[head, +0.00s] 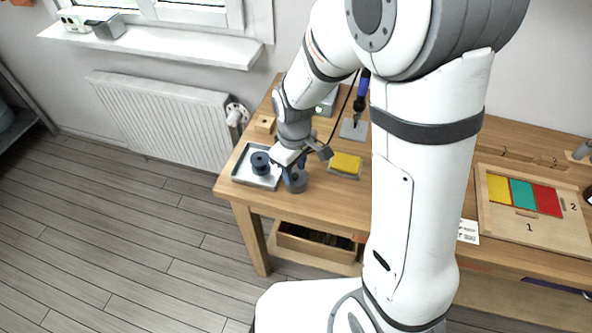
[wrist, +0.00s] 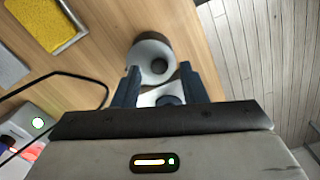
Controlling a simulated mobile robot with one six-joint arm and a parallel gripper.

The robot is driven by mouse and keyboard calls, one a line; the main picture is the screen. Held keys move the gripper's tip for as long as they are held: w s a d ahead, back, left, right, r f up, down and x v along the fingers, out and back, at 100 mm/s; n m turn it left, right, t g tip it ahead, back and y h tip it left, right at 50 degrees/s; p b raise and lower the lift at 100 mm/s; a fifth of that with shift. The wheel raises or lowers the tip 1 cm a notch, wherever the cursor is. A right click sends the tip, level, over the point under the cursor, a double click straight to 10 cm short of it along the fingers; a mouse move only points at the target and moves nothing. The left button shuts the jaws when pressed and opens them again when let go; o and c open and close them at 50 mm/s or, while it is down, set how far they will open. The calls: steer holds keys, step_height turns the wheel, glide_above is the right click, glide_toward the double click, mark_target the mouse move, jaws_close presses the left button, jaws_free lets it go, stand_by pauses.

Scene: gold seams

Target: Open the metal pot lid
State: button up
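A round dark-grey metal pot (head: 295,183) stands near the table's front left corner. In the wrist view the pot (wrist: 146,52) shows a pale round top with a dark round spot, likely the lid's knob. My gripper (head: 294,170) is above the pot, pointing down. In the wrist view my gripper (wrist: 159,76) has its two dark fingers apart, with the pot showing between and just beyond the tips. I cannot tell whether either finger touches it. My gripper hides part of the pot's top in the head view.
A metal tray (head: 242,174) left of the pot holds a dark round piece (head: 260,160). A yellow sponge block (head: 346,163) lies right of the pot. A wooden block (head: 265,124) sits behind. A wooden frame with coloured tiles (head: 526,238) is far right.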

mark_target(295, 175)
step_height(295, 175, up, 6)
steer(key=shift+f, duration=0.1)
steer(key=shift+d+r, duration=0.1)
steer(key=shift+r, duration=0.3)
steer(key=w+d+r+g+y+p, duration=0.2)
steer(key=w+g+y+p, duration=0.3)
steer(key=g+p, duration=0.7)
steer(key=shift+w+d+r+g, duration=0.2)
steer(key=shift+w+r+g, duration=0.6)
steer(key=shift+g, duration=0.7)
steer(key=shift+w+f, duration=0.1)
steer(key=shift+f, duration=0.05)
